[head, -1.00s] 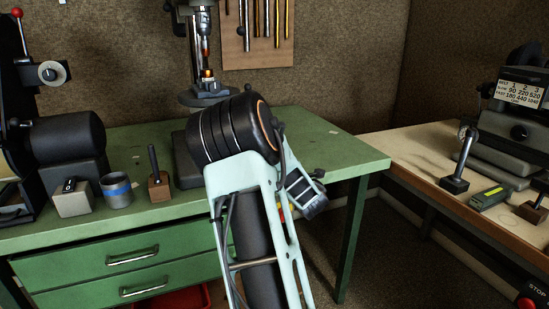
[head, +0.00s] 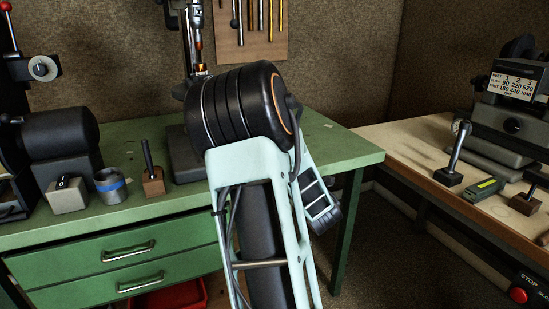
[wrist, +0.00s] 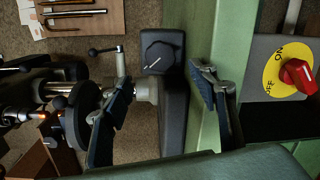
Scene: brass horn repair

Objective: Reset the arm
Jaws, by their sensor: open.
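My arm rises in the middle of the head view, with its dark joint and pale link in front of the green bench (head: 345,160). My gripper is not clearly seen in the head view; the arm hides it or only a small part shows. In the wrist view my gripper (wrist: 160,85) has its two dark fingers spread apart with nothing between them. Beyond and between the fingers are a dark housing with a round knob (wrist: 158,56) and a metal shaft. I cannot tell how far the fingers are from them.
A drill press (head: 193,50) stands behind my arm. A grinder (head: 62,140), switch box (head: 68,195), blue-banded cup (head: 110,187) and wooden block with a handle (head: 152,182) are on the left. A pale bench (head: 405,155) holds a machine and tools. A red-knobbed switch (wrist: 297,75) shows at the wrist.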

